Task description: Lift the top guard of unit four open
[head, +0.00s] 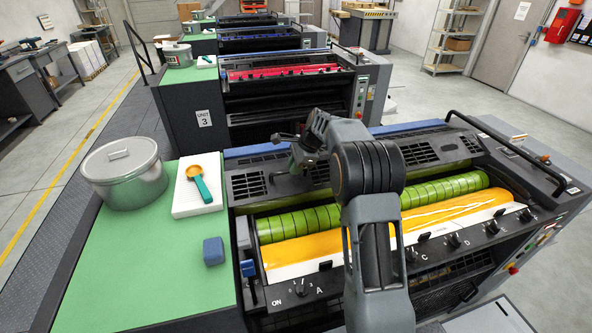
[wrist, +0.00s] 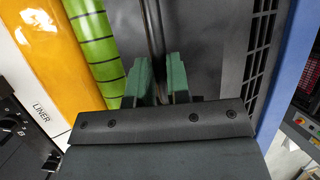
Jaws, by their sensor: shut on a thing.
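Unit four is the nearest press. Its top guard (head: 440,150) is a dark grey vented panel behind the green roller (head: 300,222). The guard lies low over the top of the unit, and my arm hides its middle. In the wrist view the guard (wrist: 215,50) lies between the roller and a blue strip. My gripper (wrist: 157,68) is shut on a dark bar (wrist: 152,25) running along the guard beside the roller, apparently its handle. The fingers stand on either side of the bar. In the head view I cannot make out the fingertips.
A yellow-inked tray (head: 440,213) and a row of knobs lie in front of the roller. A black rail (head: 510,150) rises at the right end. A green side top (head: 140,260) holds a metal tin (head: 124,175), a spatula (head: 199,184) and a blue block (head: 213,251). Unit three (head: 290,95) stands behind.

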